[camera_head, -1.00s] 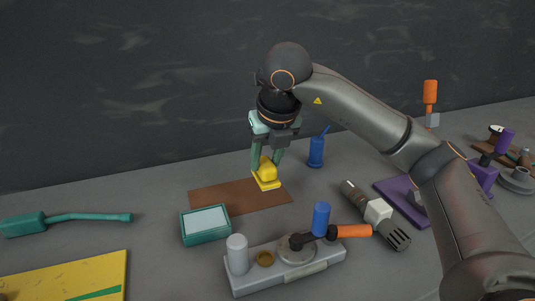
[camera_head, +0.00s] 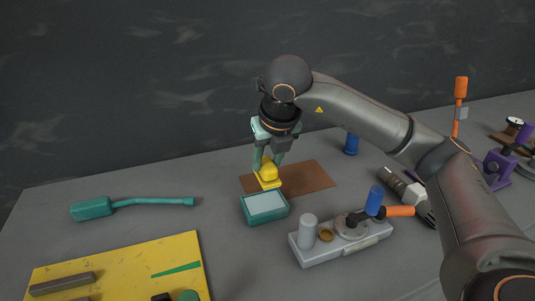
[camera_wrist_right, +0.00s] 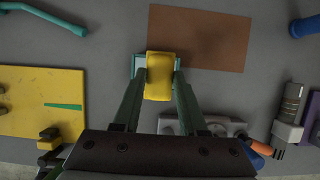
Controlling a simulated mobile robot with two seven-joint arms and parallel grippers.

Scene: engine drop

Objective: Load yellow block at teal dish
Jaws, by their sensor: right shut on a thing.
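My right gripper (camera_head: 268,165) is shut on the yellow block (camera_head: 267,174) and points down. In the head view the block is at the left part of the brown mat, just behind the teal dish (camera_head: 264,218). The dish is a shallow rectangular tray with a pale inside. In the right wrist view the yellow block (camera_wrist_right: 159,76) sits between the fingertips and covers most of the dish (camera_wrist_right: 138,66), whose edges show beside it. The block looks to be above the table; its exact height is hard to tell. My left gripper is not in view.
The brown mat (camera_head: 312,179) lies behind and right of the dish. A grey fixture (camera_head: 335,245) with a cylinder and orange-handled tool stands to the right. A yellow board (camera_head: 125,270) and a teal long-necked tool (camera_head: 95,208) are left. A blue bottle (camera_head: 351,143) stands behind.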

